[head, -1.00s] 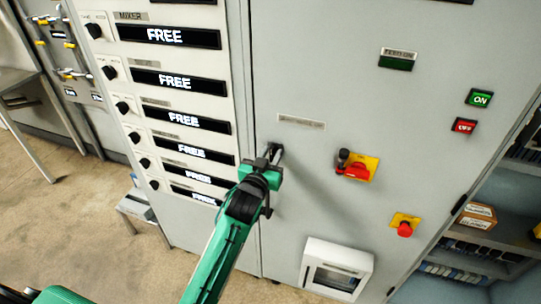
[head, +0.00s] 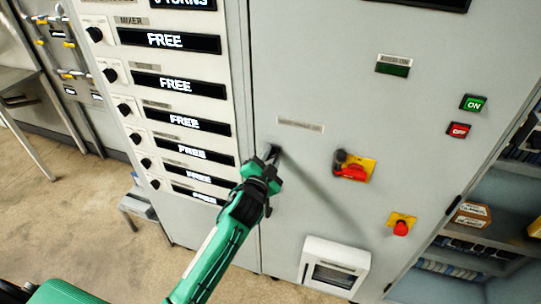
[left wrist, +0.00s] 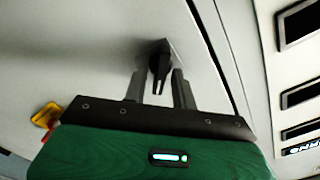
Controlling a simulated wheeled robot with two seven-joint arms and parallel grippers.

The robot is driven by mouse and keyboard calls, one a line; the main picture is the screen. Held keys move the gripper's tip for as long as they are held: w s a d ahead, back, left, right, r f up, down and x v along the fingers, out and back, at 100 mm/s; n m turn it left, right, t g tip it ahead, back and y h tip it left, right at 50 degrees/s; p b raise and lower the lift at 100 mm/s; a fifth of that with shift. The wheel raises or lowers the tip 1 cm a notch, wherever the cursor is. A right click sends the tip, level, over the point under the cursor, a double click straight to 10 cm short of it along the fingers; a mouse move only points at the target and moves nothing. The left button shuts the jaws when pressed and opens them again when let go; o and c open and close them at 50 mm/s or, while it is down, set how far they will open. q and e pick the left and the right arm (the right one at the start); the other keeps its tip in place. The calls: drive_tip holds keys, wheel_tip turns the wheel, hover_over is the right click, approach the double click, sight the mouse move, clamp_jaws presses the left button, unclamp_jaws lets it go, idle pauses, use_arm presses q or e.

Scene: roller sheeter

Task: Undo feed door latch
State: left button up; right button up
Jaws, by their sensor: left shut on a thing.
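The feed door latch is a small black handle (head: 273,153) on the grey cabinet door (head: 330,90), below a narrow label plate. In the left wrist view the black latch (left wrist: 160,62) stands between the two grey fingers. My left gripper (head: 268,165) reaches it from below and is shut on it. The left gripper also shows in the left wrist view (left wrist: 159,88). In the head view the gripper partly hides the latch. The door lies flush with the cabinet front. My right gripper is not in view.
A red and yellow rotary switch (head: 352,168) and a red stop button (head: 401,227) sit right of the latch. A white framed box (head: 334,265) projects below. A panel of knobs and FREE displays (head: 180,83) stands left. Shelves (head: 480,245) are at right.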

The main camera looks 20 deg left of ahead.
use_arm(q)
drive_tip(key=m+p, duration=0.1)
drive_tip(key=m, duration=0.3)
drive_tip(key=shift+m, duration=0.4)
drive_tip(key=shift+d+f+m+p, duration=0.15)
drive_tip(key=shift+m+p, duration=0.35)
drive_tip(key=shift+m, duration=1.7)
drive_tip(key=shift+f, duration=0.1)
drive_tip(key=o, duration=0.7)
drive_tip(key=shift+c, duration=0.2)
drive_tip(key=s+b, duration=0.4)
drive_tip(key=s, duration=0.9)
drive_tip(key=shift+s+a, duration=0.25)
drive_tip(key=shift+s, duration=0.15)
